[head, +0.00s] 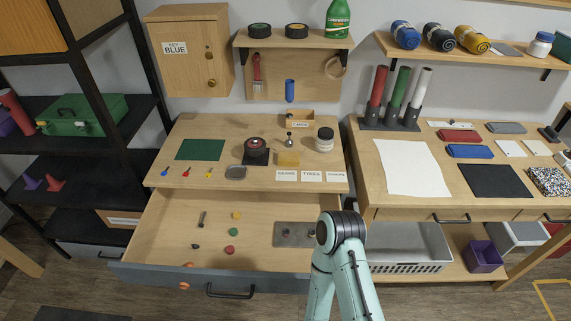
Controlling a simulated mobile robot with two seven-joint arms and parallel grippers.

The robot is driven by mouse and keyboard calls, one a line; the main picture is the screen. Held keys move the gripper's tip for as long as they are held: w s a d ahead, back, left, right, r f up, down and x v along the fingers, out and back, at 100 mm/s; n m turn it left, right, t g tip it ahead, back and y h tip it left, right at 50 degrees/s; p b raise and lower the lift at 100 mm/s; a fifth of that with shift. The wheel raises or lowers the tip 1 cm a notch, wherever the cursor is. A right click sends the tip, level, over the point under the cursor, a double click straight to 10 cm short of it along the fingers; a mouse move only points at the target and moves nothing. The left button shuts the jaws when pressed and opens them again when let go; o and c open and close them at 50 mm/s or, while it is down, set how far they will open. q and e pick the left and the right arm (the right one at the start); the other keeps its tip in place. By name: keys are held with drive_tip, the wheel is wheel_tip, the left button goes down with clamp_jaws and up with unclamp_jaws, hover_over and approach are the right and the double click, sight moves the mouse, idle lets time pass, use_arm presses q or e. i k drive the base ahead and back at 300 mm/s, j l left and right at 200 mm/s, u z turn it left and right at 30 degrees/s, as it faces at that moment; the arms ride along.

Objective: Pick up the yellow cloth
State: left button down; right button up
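The yellow cloth (472,39) appears as a rolled bundle on the wall shelf at the upper right. It lies to the right of a similar black roll (439,37) and a blue roll (405,35). Nothing touches it from my side. One of my arms, pale green with a dark joint, rises from the bottom edge right of centre, in front of the open drawer and well below the shelf. I cannot make out its fingers. No fingertips of either gripper show.
The wall shelf (550,61) also holds a white jar (540,45) right of the rolls. Below stand red, green and white tubes (397,95) on the right bench. A drawer (165,235) stands open under the middle bench. A white sheet (412,167) lies on the right bench.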

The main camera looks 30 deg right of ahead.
sight(287, 159)
drive_tip(key=i+j, duration=0.1)
drive_tip(key=j, duration=1.05)
drive_tip(key=i+j+z, duration=0.1)
drive_tip(key=j, duration=1.05)
